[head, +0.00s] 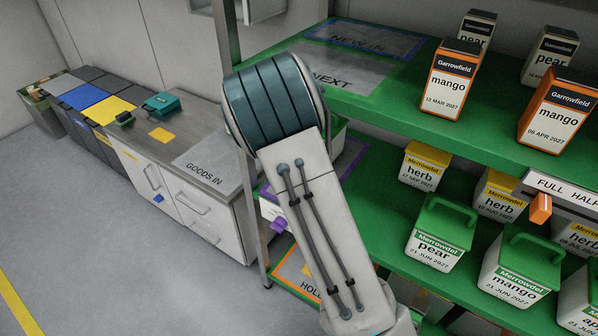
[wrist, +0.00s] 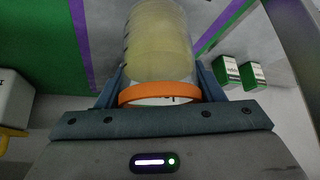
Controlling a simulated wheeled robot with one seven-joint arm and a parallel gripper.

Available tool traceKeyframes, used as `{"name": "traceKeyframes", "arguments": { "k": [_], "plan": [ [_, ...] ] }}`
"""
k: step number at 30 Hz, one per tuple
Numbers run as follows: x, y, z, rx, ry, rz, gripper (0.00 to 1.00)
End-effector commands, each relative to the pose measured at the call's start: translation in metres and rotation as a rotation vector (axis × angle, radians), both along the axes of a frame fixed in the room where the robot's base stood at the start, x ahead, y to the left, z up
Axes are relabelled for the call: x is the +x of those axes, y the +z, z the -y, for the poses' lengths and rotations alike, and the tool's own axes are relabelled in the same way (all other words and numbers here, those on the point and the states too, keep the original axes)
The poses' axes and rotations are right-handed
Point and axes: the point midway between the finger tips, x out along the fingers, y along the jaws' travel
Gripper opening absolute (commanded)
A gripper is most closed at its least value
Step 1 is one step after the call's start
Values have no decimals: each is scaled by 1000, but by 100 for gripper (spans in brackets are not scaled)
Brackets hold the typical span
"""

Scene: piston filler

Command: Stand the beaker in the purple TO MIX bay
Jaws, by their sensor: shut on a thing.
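The beaker (wrist: 158,42) is see-through with pale yellow contents and an orange band near my gripper. In the wrist view my gripper (wrist: 160,88) has a dark finger on each side of the beaker and is shut on it. Purple border lines (wrist: 80,32) run beyond the beaker on a green and grey surface. In the head view a piece of purple outline (head: 352,158) shows on the lower green shelf, mostly hidden behind my arm. No TO MIX lettering is readable. My gripper and the beaker are hidden there. Whether the beaker touches the surface cannot be told.
The upper shelf (head: 385,104) holds mango and pear cartons above the arm's right side. Herb boxes (head: 425,166) and green-handled tubs (head: 438,232) stand right on the lower shelf. A shelf post (head: 232,40) is close to my arm. A GOODS IN counter (head: 190,140) stands left; floor there is clear.

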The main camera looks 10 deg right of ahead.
Motion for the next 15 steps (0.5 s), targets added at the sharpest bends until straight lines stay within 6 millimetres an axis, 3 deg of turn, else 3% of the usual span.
{"name": "traceKeyframes", "arguments": {
  "k": [5,12,15],
  "plan": [
    [10,1,5,0,-1,1,30],
    [11,-33,5,0,-1,-2,30],
    [11,-35,5,1,-1,0,30]
  ]
}}
